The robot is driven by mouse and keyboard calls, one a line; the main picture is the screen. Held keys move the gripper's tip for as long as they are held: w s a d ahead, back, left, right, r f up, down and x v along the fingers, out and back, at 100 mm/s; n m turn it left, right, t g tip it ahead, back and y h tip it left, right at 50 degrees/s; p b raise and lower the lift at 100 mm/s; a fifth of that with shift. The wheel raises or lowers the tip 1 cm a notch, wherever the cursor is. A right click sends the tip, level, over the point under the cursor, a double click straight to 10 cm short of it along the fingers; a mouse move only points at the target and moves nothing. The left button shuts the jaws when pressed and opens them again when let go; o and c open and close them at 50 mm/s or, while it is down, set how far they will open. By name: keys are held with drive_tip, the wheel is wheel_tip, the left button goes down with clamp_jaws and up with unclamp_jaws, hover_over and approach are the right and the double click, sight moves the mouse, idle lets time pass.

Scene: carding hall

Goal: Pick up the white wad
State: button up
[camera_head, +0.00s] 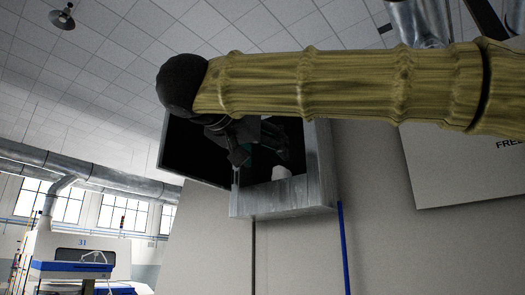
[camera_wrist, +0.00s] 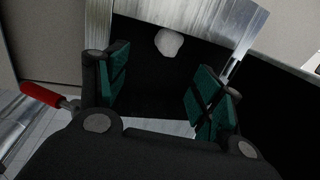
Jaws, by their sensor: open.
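The white wad (camera_wrist: 169,43) shows in the wrist view, near the top centre, inside a dark-lined metal box (camera_wrist: 228,22). In the head view a small part of the wad (camera_head: 281,171) shows just above the front wall of the metal box (camera_head: 285,198). My gripper (camera_wrist: 164,92) is open and empty, its green finger pads apart, with the wad beyond the fingertips and not touched. In the head view my gripper (camera_head: 262,150) is at the box opening, partly hidden by my arm.
A dark door panel (camera_head: 192,153) stands open at the left of the box. A red handle (camera_wrist: 40,95) shows at the left in the wrist view. A white panel with lettering (camera_head: 470,165) is on the wall to the right. A machine (camera_head: 75,255) stands far off at the lower left.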

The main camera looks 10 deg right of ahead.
sight(278, 169)
drive_tip(key=p+x, duration=0.1)
drive_tip(key=x, duration=0.4)
drive_tip(key=shift+w+f+p, duration=0.15)
drive_tip(key=shift+w+p, duration=0.15)
drive_tip(key=shift+w, duration=0.1)
drive_tip(key=x, duration=0.1)
drive_tip(key=p+x, duration=0.1)
drive_tip(key=x, duration=0.3)
drive_tip(key=shift+w+a+f, duration=0.25)
drive_tip(key=shift+w, duration=0.05)
drive_tip(key=shift+w+d+r+p, duration=0.1)
drive_tip(key=shift+d+p, duration=0.25)
drive_tip(key=shift+d, duration=0.1)
drive_tip(key=shift+w, duration=0.35)
drive_tip(key=shift+s, duration=0.1)
drive_tip(key=shift+c, duration=0.4)
drive_tip(key=c, duration=1)
